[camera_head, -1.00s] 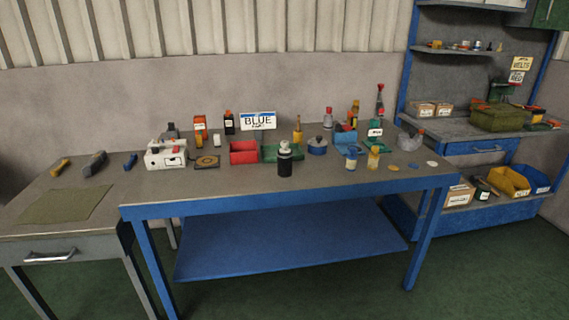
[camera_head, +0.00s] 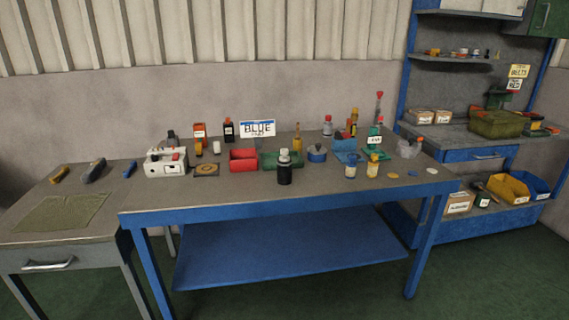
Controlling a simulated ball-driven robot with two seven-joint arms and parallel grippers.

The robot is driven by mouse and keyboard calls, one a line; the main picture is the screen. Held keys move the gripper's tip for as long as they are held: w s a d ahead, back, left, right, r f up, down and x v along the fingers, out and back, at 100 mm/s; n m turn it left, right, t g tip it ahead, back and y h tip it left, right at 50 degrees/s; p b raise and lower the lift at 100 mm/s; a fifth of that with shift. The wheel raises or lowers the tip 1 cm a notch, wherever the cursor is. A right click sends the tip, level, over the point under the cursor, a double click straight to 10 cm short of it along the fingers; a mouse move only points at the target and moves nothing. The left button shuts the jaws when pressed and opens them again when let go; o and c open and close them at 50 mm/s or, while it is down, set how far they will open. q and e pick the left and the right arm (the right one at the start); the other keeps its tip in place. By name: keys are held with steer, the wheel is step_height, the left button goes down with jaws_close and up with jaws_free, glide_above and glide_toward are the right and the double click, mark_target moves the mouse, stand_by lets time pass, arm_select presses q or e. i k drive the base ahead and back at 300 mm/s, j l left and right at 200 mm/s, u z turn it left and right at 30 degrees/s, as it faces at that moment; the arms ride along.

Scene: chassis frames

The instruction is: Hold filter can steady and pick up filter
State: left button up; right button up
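A black cylinder with a pale top (camera_head: 284,168) stands upright near the middle of the blue-framed workbench (camera_head: 290,206); it looks like a can or bottle, and I cannot tell if it is the filter can. A small blue pot (camera_head: 317,153) stands behind it to the right. Two small jars, one with a blue band (camera_head: 351,167) and one yellow (camera_head: 373,166), stand farther right. I cannot tell which thing is the filter. Neither of my grippers is in view.
A red bin (camera_head: 243,160) and a white box-like unit (camera_head: 166,163) stand left of the black cylinder. A side table (camera_head: 30,240) with a mat and tools adjoins on the left. Blue shelving (camera_head: 480,155) with bins stands right. The bench's front strip is mostly clear.

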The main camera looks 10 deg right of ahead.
mark_target(283, 152)
steer(key=i+l+u, duration=0.15)
steer(key=i+l, duration=0.2)
steer(key=i+l+u, duration=0.1)
steer(key=i+l, duration=0.2)
steer(key=l, duration=0.25)
steer(key=i+l+u, duration=0.15)
steer(key=i+l, duration=0.15)
steer(key=l, duration=0.15)
